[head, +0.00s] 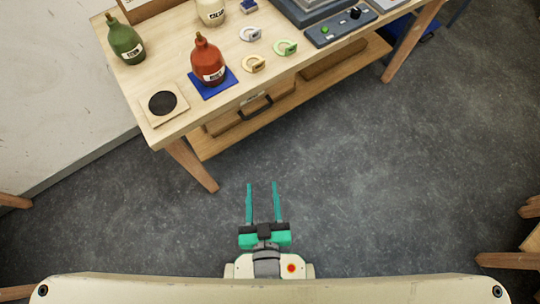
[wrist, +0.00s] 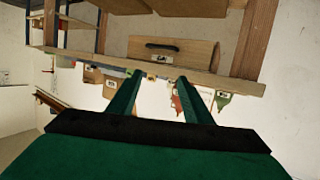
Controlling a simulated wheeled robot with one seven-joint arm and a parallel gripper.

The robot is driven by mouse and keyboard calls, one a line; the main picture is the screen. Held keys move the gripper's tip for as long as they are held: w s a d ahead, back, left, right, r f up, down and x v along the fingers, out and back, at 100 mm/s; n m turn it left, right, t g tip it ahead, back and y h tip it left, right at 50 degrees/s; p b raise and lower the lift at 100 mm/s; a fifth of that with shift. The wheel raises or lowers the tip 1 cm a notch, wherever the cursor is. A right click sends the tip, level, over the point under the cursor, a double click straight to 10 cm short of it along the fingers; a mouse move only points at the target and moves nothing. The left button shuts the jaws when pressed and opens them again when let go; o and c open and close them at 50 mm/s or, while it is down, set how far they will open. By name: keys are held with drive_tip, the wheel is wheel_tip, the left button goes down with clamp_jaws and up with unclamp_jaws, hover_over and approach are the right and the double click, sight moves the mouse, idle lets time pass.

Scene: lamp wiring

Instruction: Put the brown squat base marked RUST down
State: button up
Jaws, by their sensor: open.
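A squat red-brown base (head: 207,62) with a narrow neck and a white label stands upright on a blue square mat (head: 226,84) near the table's front edge. Its label is too small to read surely; it is the only base of about that colour. My gripper (head: 262,185) is open and empty, out over the floor in front of the table, well apart from the base. In the wrist view, which shows the scene upside down, a reddish shape (wrist: 177,103) shows partly beside one finger of my gripper (wrist: 160,76).
The wooden table (head: 180,50) also bears a green bottle-shaped base (head: 125,42), a cream one (head: 211,12), a wooden square with a black disc (head: 162,103), several small rings and a control box (head: 340,27). A drawer handle (head: 256,107) is below. The floor is clear.

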drive_tip(key=s+d+r+m+h, duration=0.1)
drive_tip(key=s+d+r, duration=0.1)
drive_tip(key=s, duration=0.5)
drive_tip(key=shift+r, duration=0.15)
drive_tip(key=shift+d, duration=0.1)
idle(0.9)
